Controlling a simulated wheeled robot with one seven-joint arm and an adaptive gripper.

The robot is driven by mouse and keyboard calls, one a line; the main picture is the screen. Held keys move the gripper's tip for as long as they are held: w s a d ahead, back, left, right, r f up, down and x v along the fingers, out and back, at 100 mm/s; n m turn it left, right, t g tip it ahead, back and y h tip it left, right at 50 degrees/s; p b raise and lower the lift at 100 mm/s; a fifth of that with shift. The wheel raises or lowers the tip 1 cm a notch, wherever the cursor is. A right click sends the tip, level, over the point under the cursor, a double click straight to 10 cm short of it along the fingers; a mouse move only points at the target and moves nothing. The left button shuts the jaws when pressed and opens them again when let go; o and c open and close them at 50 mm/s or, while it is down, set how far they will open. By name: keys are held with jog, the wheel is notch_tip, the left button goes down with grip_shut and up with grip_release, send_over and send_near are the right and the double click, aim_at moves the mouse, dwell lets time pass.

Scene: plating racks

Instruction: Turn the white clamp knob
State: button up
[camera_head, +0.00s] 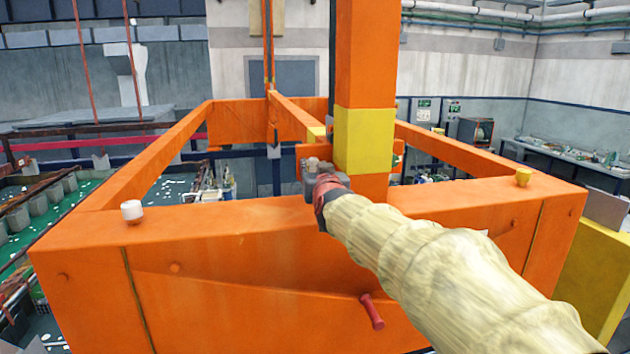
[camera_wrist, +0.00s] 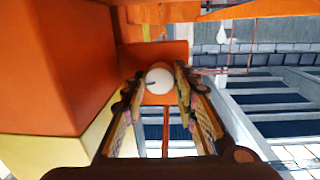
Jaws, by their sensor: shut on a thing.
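The white clamp knob (camera_wrist: 158,82) is round with a dark mark on its face. It sits between my two fingers in the wrist view, against an orange block. My gripper (camera_wrist: 160,88) is shut on it, one finger on each side. In the head view my gripper (camera_head: 314,168) is beside the yellow band of the orange post, and only a small pale part of the knob shows there. My pale, sleeve-covered arm reaches in from the lower right.
The orange post (camera_head: 380,50) with its yellow band (camera_head: 363,140) stands close to my gripper.

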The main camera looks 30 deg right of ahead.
jog(key=shift+m+b, duration=0.55)
jog(key=shift+m, duration=0.35)
jog(key=o, duration=1.1)
jog(key=shift+c, duration=0.2)
jog(key=shift+o, duration=0.5)
jog(key=shift+s, duration=0.15)
jog(key=v, duration=1.1)
jog(key=shift+s+a, duration=0.25)
jog(key=shift+s, duration=0.05)
